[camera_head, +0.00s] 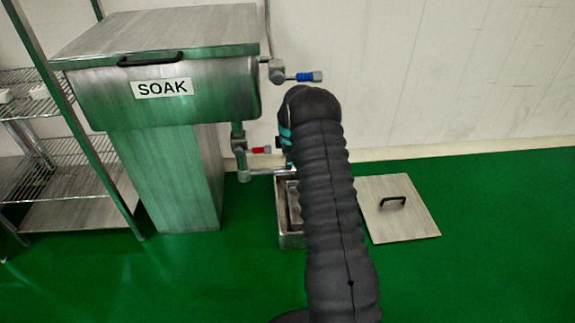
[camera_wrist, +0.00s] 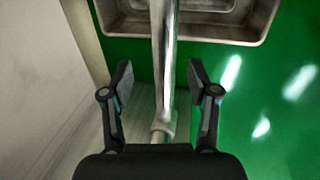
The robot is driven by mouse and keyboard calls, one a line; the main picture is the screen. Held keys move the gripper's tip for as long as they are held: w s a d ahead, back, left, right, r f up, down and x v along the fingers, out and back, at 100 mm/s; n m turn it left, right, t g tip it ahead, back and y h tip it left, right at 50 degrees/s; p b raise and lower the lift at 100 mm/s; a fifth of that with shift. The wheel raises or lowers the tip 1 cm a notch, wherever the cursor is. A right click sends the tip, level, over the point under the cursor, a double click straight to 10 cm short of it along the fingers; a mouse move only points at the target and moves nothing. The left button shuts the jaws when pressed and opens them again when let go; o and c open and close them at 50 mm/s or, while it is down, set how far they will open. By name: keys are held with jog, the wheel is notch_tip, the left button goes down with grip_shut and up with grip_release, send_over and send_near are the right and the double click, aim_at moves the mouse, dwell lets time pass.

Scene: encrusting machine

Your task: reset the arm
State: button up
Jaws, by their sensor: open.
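My gripper (camera_wrist: 160,85) is open in the wrist view, its two fingers apart. A shiny vertical metal pipe (camera_wrist: 164,50) shows between the fingers; I cannot tell whether anything touches it. In the head view my arm, in a dark ribbed cover, reaches toward the pipework beside the SOAK tank (camera_head: 160,100) and hides my gripper's fingers. A valve with a blue handle (camera_head: 305,77) sits high on the pipework, and one with a red handle (camera_head: 262,150) sits lower.
A metal floor basin (camera_head: 290,240) is partly hidden behind my arm; its rim also shows in the wrist view (camera_wrist: 225,38). A flat lid with a black handle (camera_head: 410,222) lies on the green floor at right. A wire shelf (camera_head: 60,155) stands at left.

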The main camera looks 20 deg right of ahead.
jog(key=shift+v, duration=0.75)
jog(key=shift+a, duration=0.1)
jog(key=shift+s+m, duration=0.1)
jog(key=shift+m, duration=0.9)
jog(key=s+a+m+g, duration=0.25)
jog(key=s+m, duration=0.35)
jog(key=s, duration=0.3)
jog(key=s+a+r+m+t, duration=0.2)
jog(key=s+a+r, duration=0.4)
jog(key=s+r, duration=0.4)
jog(key=s+a+r+m+t, duration=0.2)
jog(key=s+a+r, duration=0.4)
jog(key=s+r, duration=0.5)
jog(key=s+a+r+m+t, duration=0.2)
jog(key=s+a+r, duration=0.4)
jog(key=s+r, duration=0.4)
jog(key=shift+s+r+m+y, duration=0.3)
jog(key=shift+s+r+y, duration=0.1)
jog(key=shift+s, duration=2.75)
